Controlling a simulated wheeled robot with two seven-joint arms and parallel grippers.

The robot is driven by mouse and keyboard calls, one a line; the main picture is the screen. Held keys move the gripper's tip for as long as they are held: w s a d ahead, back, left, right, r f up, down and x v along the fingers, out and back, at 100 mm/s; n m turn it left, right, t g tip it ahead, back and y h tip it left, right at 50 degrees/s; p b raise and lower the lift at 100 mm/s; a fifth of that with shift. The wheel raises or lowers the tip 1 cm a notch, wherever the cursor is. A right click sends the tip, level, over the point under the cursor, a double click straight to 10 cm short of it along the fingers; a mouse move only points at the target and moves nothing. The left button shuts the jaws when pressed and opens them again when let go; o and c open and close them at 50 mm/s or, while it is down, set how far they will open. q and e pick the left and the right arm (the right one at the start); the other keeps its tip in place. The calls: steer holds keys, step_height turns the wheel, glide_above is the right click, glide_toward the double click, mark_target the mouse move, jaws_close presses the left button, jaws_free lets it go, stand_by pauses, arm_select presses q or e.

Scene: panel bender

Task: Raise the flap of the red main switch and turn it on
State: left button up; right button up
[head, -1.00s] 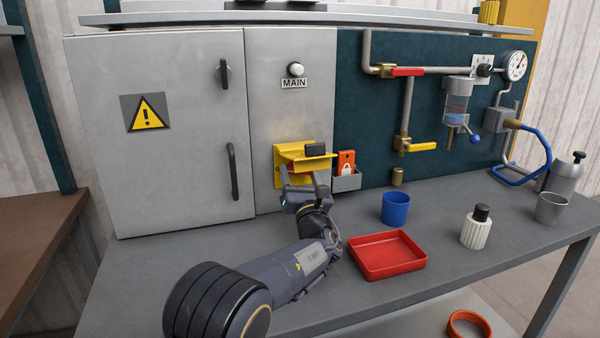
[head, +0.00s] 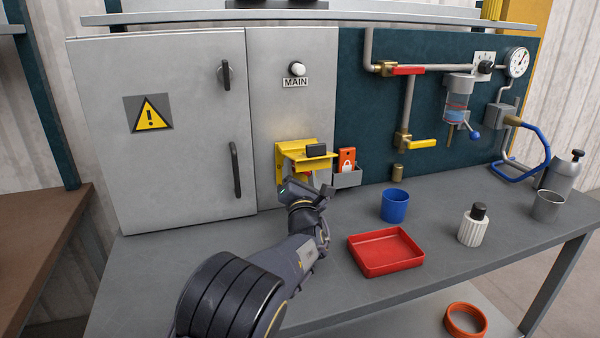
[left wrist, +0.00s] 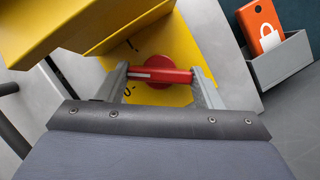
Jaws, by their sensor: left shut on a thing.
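The yellow flap (head: 305,148) of the main switch stands raised, sticking out from the cabinet under the MAIN label (head: 295,83). It also shows in the left wrist view (left wrist: 80,25). Beneath it, the red switch handle (left wrist: 160,75) sits on a round red hub on a yellow plate (left wrist: 190,40). My left gripper (head: 308,180) is under the flap. In the left wrist view its fingers (left wrist: 162,82) are closed on the two ends of the red handle. A white line marks the handle's left end, and dark marks show on the plate. My right gripper is not in view.
A grey holder (head: 348,178) with an orange lock tag (head: 347,160) is close right of the switch. A red tray (head: 385,252), blue cup (head: 395,205) and white bottle (head: 473,226) stand on the bench to the right. A white lamp (head: 297,69) is above the label.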

arm_select(q)
steer(key=o, duration=1)
steer(key=shift+s, duration=0.1)
steer(key=v, duration=0.7)
steer(key=shift+s+f+b, duration=0.15)
steer(key=shift+s+b, duration=0.15)
steer(key=shift+b, duration=0.1)
